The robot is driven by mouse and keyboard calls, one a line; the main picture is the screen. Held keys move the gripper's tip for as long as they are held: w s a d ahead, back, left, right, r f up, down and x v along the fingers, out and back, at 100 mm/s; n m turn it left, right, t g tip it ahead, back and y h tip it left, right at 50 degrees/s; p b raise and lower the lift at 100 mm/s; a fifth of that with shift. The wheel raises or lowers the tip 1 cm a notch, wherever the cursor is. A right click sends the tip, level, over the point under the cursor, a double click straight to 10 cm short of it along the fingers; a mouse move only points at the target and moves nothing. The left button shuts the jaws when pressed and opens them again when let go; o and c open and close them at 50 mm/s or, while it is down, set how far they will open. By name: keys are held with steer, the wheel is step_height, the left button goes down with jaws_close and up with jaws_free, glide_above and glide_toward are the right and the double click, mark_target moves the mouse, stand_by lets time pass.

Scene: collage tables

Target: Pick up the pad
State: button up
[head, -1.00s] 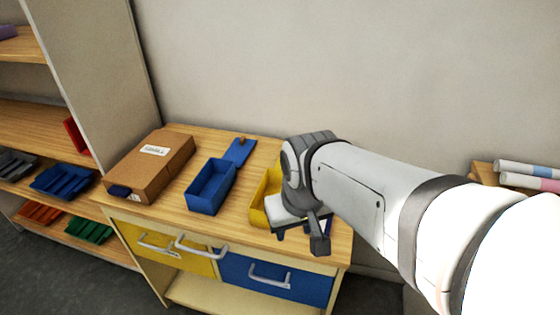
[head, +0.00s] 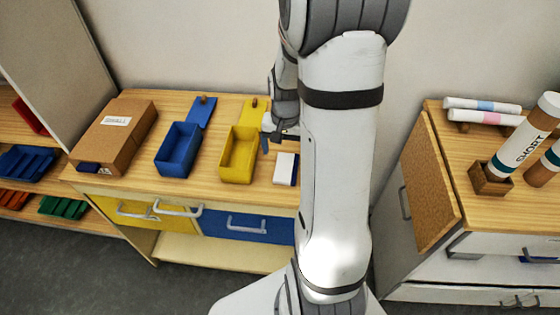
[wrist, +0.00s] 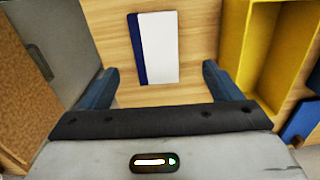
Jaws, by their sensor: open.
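The pad (head: 286,169) is a small white block with a dark blue strip along one edge. It lies on the wooden top of the drawer cabinet, right of the yellow box. In the wrist view the pad (wrist: 159,48) lies flat just beyond the fingertips, centred between them and clear of both. My gripper (wrist: 163,78) is open and empty, with its blue fingers spread wider than the pad. In the head view my gripper (head: 268,143) is above the cabinet top, behind and left of the pad, and partly hidden by my arm.
An open yellow box (head: 238,160) stands left of the pad. A blue box (head: 178,150) and a brown carton (head: 115,135) stand farther left. A second cabinet (head: 440,170) on the right holds rolls and a tube in a wooden holder. Bare wood surrounds the pad.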

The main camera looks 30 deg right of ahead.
mark_target(286, 168)
steer(key=shift+d+f+p, duration=0.15)
steer(key=shift+f+p, duration=0.1)
steer(key=shift+f, duration=1.5)
steer(key=shift+d+f+p, duration=0.1)
steer(key=shift+f+p, duration=0.15)
steer(key=shift+f, duration=1.5)
steer(key=shift+c, duration=0.6)
steer(key=c, duration=1)
